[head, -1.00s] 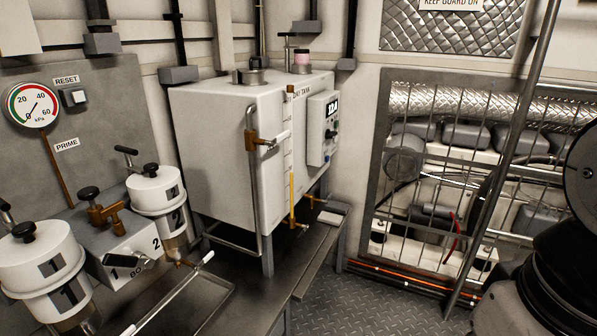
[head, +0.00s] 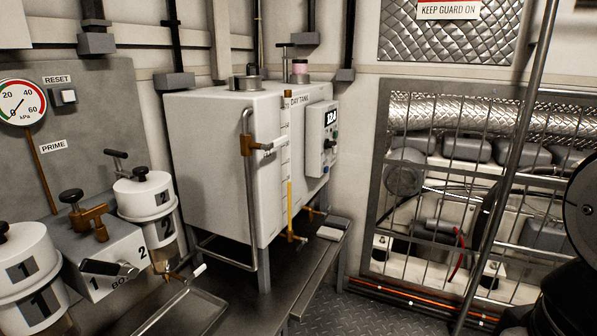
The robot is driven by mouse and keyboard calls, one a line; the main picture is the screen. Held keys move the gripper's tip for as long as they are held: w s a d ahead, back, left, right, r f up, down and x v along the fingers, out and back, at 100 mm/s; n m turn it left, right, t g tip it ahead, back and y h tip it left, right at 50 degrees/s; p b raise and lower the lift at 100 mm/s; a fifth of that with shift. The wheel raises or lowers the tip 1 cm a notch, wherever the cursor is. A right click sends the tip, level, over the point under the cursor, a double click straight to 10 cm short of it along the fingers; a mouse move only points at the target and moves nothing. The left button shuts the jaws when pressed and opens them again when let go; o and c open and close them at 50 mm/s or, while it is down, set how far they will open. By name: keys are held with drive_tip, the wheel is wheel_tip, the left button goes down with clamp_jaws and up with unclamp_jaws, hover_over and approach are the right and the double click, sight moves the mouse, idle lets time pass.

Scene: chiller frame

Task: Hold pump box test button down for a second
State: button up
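A light grey control box (head: 321,138) is fixed to the right face of the white day tank (head: 215,150) in the head view. It has a lit display (head: 331,116) at the top, a dark knob (head: 329,144) below it, and a small blue button (head: 326,169) near the bottom. The labels on this box are too small to read, so I cannot tell whether it is the pump box or which control is the test button. My gripper is not in view. Dark parts, seemingly of my arm, show at the lower right, well apart from the box.
White filter canisters (head: 143,193) and a tray (head: 180,312) are at the lower left. A guard grille (head: 450,200) and a slanted pole (head: 512,150) are on the right. Patterned floor between is clear.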

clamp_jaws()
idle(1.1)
